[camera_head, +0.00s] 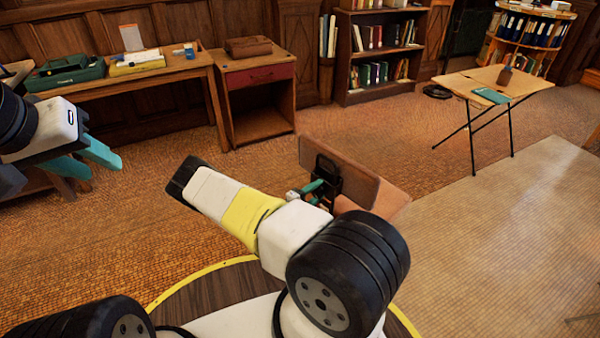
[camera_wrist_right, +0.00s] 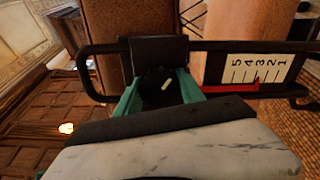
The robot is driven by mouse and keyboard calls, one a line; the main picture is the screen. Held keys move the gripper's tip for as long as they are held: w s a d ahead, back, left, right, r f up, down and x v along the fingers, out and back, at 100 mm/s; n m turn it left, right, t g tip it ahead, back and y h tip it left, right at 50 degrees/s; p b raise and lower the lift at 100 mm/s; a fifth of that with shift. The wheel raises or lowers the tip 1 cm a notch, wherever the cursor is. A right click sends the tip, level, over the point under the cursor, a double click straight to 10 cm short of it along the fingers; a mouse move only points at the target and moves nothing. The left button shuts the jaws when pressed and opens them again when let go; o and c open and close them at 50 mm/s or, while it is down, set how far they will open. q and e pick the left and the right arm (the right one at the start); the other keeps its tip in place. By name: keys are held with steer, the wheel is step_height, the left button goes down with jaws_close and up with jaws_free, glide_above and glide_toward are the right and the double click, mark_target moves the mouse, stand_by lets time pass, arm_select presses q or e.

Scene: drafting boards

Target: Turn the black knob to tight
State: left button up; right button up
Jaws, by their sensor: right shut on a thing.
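The black knob (camera_wrist_right: 155,84), with a short white mark on it, sits below a dark bracket in the right wrist view. My right gripper (camera_wrist_right: 160,92) has its teal fingers on both sides of the knob and is shut on it. A white scale plate (camera_wrist_right: 262,68) numbered 1 to 5 is to its right; a red pointer (camera_wrist_right: 235,88) has its tip near the middle of the scale. In the head view my right gripper (camera_head: 313,190) is at the black fitting on the brown drafting board (camera_head: 365,182). My left gripper (camera_head: 88,160) is open and empty.
A wooden desk (camera_head: 150,72) with a green toolbox (camera_head: 65,72) stands at the back left, beside a cabinet with a red drawer (camera_head: 258,77). A small folding table (camera_head: 500,82) and bookshelves (camera_head: 380,45) are further back. The floor between is mostly clear.

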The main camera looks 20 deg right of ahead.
mark_target(314, 193)
steer(key=m, duration=0.5)
steer(key=shift+m, duration=0.3)
steer(key=m, duration=0.5)
steer(key=shift+m, duration=0.3)
steer(key=o, duration=1.4)
steer(key=shift+c, duration=0.2)
steer(key=v, duration=0.7)
steer(key=shift+a, duration=0.3)
steer(key=shift+s+a, duration=0.15)
